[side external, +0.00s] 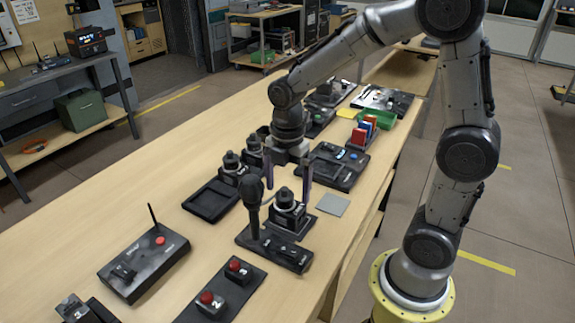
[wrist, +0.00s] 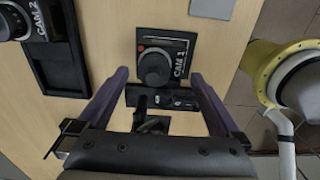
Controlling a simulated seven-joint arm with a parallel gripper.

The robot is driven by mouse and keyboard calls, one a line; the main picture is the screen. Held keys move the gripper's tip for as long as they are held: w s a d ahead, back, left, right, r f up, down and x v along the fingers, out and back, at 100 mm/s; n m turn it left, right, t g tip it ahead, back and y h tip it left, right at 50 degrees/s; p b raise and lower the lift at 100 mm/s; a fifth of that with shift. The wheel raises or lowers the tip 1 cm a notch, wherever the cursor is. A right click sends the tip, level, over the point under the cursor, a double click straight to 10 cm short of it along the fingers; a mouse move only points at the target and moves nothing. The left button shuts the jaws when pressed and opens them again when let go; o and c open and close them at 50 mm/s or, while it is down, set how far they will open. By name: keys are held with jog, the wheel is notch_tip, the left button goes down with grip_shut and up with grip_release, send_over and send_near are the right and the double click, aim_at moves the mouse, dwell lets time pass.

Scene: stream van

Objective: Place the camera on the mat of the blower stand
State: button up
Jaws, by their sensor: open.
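A black camera marked CAM 1 (side external: 287,213) stands upright on a dark square base; it also shows in the wrist view (wrist: 157,66). Right beside it is a dark slab (side external: 290,255) with an upright post topped by a black bulb (side external: 253,190); I cannot tell whether this is the blower stand. My gripper (side external: 289,182) is open and empty above CAM 1. In the wrist view its fingers (wrist: 160,76) are spread to either side of CAM 1, with no visible grip. A second camera, CAM 2 (wrist: 16,20), stands at the left, by a black tray.
The empty black tray (side external: 207,202) lies left of CAM 1. A flat grey square (side external: 332,204) lies bare to its right. A box with an antenna (side external: 145,262) and a red-button panel (side external: 222,290) sit nearer. Coloured blocks (side external: 364,131) stand behind.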

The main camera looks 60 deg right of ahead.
notch_tip(320, 180, up, 6)
jog(key=shift+r, duration=0.25)
jog(key=s+a+r+m+t, duration=0.1)
jog(key=s+r+m+t, duration=0.1)
jog(key=s+m, duration=0.5)
jog(key=s+a+r+m+t, duration=0.1)
jog(key=s+m+t, duration=0.2)
jog(key=s+m, duration=0.4)
jog(key=m, duration=0.4)
jog(key=shift+s+r+t, duration=0.2)
jog(key=shift+r+t, duration=0.1)
jog(key=shift+r, duration=0.05)
